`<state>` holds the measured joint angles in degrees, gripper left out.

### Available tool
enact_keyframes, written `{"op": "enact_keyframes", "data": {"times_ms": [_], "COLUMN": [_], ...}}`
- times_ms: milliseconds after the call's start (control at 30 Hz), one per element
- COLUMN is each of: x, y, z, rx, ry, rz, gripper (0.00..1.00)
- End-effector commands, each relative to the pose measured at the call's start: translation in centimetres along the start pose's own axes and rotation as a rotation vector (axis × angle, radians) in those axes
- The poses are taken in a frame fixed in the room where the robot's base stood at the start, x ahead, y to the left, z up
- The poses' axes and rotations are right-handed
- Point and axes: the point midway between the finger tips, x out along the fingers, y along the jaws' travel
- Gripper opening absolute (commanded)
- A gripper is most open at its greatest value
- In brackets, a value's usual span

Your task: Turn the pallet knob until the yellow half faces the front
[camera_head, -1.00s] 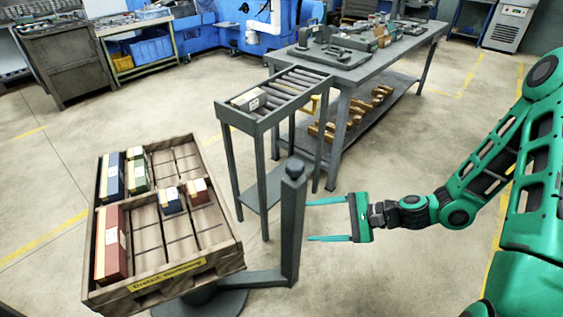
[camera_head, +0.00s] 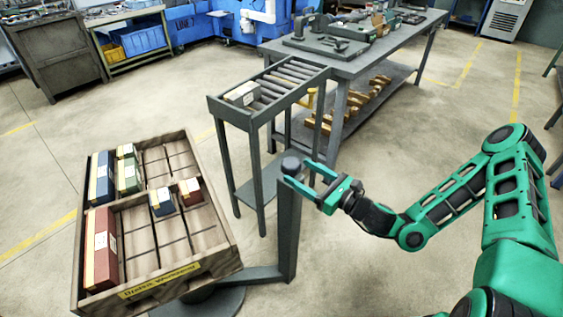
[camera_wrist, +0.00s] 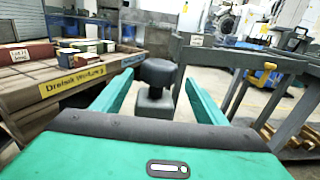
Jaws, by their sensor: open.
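A grey roller stand (camera_head: 262,115) with a small box stands behind the post. A long workbench (camera_head: 350,65) is behind it, with wooden pieces on its lower shelf. Open floor (camera_head: 365,290) lies at the front, right of the post.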

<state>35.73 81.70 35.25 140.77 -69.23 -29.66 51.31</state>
Motion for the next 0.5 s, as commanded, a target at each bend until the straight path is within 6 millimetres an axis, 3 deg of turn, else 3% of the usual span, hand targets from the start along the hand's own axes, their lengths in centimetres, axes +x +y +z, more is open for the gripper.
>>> {"op": "enact_keyframes", "data": {"times_ms": [200,500], "x": [4.3,8.0], "y": [0.4,0.3], "z": [0.1,0.1], "rx": [-0.005,-0.004], "ry": [-0.002,-0.002], "rz": [0.007,0.006], "gripper": [0.67,0.67]}}
